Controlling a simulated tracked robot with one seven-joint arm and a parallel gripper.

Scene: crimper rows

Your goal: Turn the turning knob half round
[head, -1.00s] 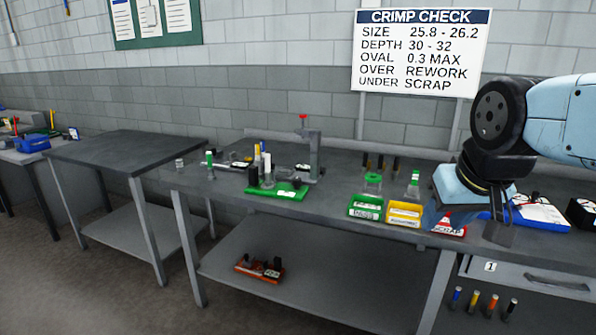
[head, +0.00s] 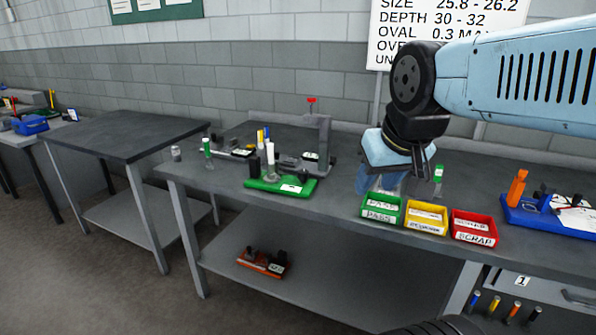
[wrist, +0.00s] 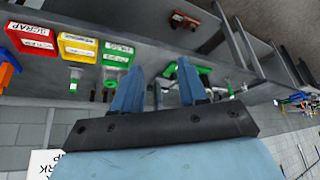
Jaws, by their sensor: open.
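A grey upright stand (head: 324,147) on the bench carries a small red knob (head: 311,101) on top in the head view. I cannot tell for sure that this is the turning knob. A green base (head: 270,184) with white and black posts sits just in front of it. My gripper (head: 385,182) is to the right of the stand, over the bench behind the green PASS bin, apart from the stand. In the wrist view my gripper (wrist: 160,75) has its two blue fingers spread with nothing held. The red knob is not clear in the wrist view.
PASS (head: 381,210), yellow (head: 426,219) and red SCRAP (head: 474,228) bins line the bench front. A green-topped bottle (head: 438,176) stands right of my gripper. A blue tray (head: 550,221) is farther right. The left table (head: 130,137) is bare.

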